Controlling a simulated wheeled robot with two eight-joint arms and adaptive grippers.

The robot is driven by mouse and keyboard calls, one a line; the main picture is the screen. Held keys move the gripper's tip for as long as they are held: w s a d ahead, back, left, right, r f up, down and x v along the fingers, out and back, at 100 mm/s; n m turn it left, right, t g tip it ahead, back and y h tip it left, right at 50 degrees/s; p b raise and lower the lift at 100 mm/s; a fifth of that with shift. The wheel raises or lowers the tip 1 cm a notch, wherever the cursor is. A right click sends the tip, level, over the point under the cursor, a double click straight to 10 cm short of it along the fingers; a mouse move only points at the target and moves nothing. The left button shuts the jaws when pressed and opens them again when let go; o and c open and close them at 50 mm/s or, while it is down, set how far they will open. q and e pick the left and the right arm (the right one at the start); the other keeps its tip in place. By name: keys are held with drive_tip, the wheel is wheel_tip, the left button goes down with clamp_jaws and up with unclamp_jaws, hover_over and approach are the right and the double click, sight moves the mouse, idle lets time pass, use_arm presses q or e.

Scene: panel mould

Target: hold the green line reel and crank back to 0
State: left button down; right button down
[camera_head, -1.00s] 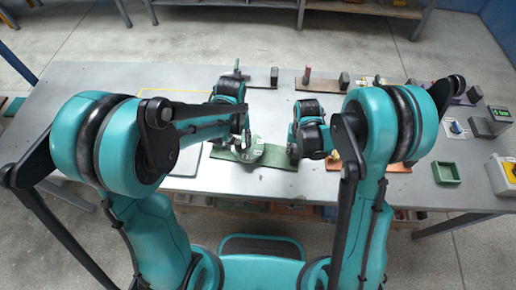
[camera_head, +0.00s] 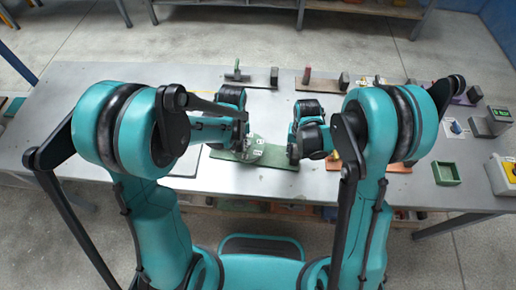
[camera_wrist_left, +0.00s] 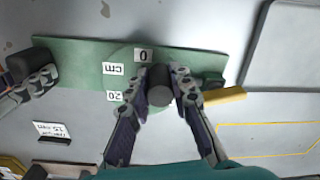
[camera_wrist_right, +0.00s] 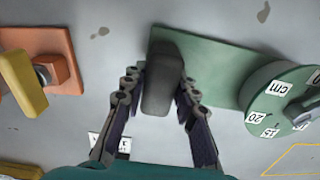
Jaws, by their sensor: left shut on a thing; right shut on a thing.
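The green line reel is a round disc on a long green base. In the head view the disc (camera_head: 258,153) sits mid-table, partly behind my left arm. In the left wrist view its disc (camera_wrist_left: 125,78) shows labels "0", "cm" and "20". My left gripper (camera_wrist_left: 165,76) is shut on the dark round crank knob (camera_wrist_left: 160,96), beside the "0" label. In the right wrist view the reel (camera_wrist_right: 262,95) is at the right. My right gripper (camera_wrist_right: 160,82) is shut on the dark block (camera_wrist_right: 164,65) at the end of the green base (camera_wrist_right: 205,50).
An orange fixture with a yellow part (camera_wrist_right: 22,82) stands beside my right gripper. A green tray (camera_head: 446,173) and a yellow-and-grey box (camera_head: 503,175) are at the right. Other small fixtures line the back, including one with a red post (camera_head: 307,75).

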use_arm(q)
drive_tip(key=n, duration=0.1)
drive_tip(key=d+n, duration=0.1)
drive_tip(key=n, duration=0.1)
drive_tip(key=shift+s, duration=0.3)
drive_tip(key=shift+s+d+n, duration=0.1)
drive_tip(key=shift+d+n, duration=0.25)
drive_tip(key=shift+n, duration=0.65)
drive_tip(key=shift+s+d+n, duration=0.1)
drive_tip(key=shift+d+n, duration=0.25)
drive_tip(key=shift+n, duration=0.65)
drive_tip(key=c, duration=1.3)
unclamp_jaws()
drive_tip(key=shift+c, duration=0.2)
drive_tip(key=shift+r, duration=0.1)
wheel_tip(320, 180, up, 12)
